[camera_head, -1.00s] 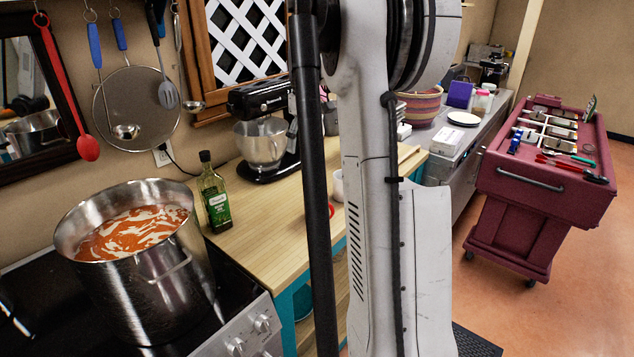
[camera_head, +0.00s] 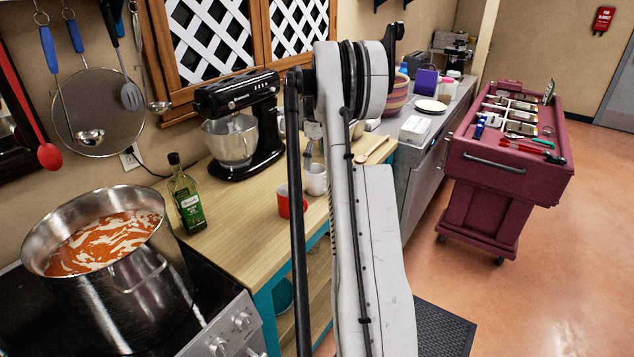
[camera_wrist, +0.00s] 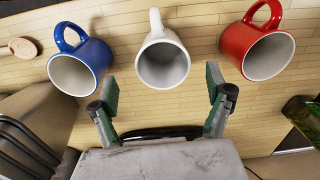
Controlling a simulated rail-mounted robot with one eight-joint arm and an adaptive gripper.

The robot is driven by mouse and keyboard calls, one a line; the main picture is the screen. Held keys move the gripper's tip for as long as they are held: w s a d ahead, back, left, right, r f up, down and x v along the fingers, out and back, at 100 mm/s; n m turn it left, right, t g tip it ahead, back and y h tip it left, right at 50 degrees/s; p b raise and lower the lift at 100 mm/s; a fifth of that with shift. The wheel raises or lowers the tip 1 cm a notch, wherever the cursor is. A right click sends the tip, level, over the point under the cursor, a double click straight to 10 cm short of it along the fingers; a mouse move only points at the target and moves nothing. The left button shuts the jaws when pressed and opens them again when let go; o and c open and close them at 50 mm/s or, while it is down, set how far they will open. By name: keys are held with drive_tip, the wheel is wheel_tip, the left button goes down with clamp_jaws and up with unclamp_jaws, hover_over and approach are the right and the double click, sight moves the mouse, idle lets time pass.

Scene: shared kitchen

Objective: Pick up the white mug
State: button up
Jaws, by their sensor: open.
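The white mug (camera_wrist: 163,60) stands on the wooden counter in the middle of the wrist view, its handle pointing away from my gripper. In the head view the white mug (camera_head: 316,180) is partly hidden by my arm. My gripper (camera_wrist: 164,88) is open and empty, with green-padded fingers. Its two fingertips lie to the left and right of the mug's near side in the picture; I cannot tell whether they are level with it. A blue mug (camera_wrist: 80,68) is to the left and a red mug (camera_wrist: 262,50) to the right.
A wooden spoon (camera_wrist: 20,46) lies beyond the blue mug. An olive oil bottle (camera_head: 186,196) stands left of the mugs, near a large soup pot (camera_head: 110,270). A black stand mixer (camera_head: 240,125) is behind. The counter (camera_head: 228,238) in front is clear.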

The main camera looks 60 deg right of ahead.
drive_tip(key=shift+s+a+f+p, duration=0.15)
drive_tip(key=shift+f+p, duration=0.25)
drive_tip(key=shift+f, duration=1.35)
drive_tip(key=shift+s+f+p, duration=0.1)
drive_tip(key=shift+f+p, duration=0.25)
drive_tip(key=shift+f, duration=1.35)
drive_tip(key=c, duration=1.5)
